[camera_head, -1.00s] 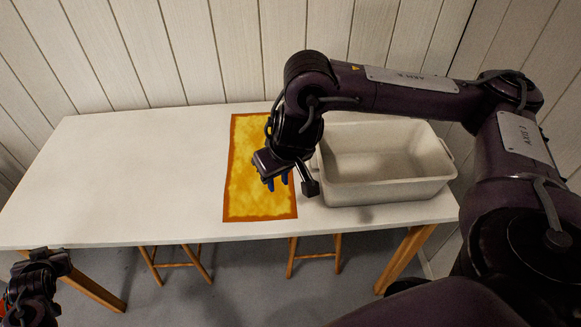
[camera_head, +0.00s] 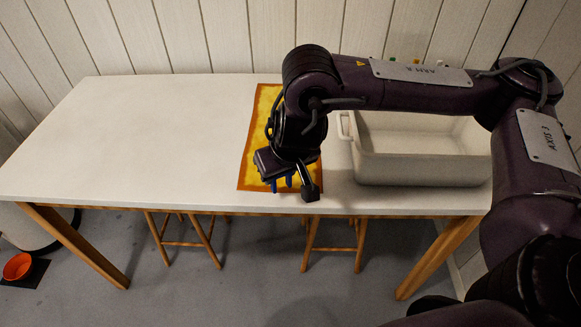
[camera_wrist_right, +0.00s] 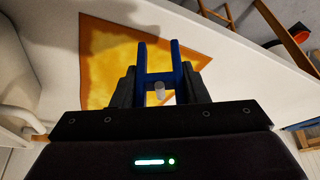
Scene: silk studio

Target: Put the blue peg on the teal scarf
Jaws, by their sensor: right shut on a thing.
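The blue peg (camera_wrist_right: 178,72) is a clothes-peg shape with two prongs and a crossbar, and also shows below the right gripper in the head view (camera_head: 289,182). My right gripper (camera_wrist_right: 160,80) is shut on it. In the head view that gripper (camera_head: 284,178) is over the front part of a yellow cloth with an orange border (camera_head: 246,166). The peg appears above the cloth; the exact height is unclear. The only cloth in view is this yellow and orange one; no teal scarf shows. My left gripper is out of view.
The cloth lies flat on a long white table (camera_head: 150,135). A deep, pale bin (camera_head: 420,169) stands to its right. The table left of the cloth is clear. Wooden stools (camera_head: 185,240) stand under the table.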

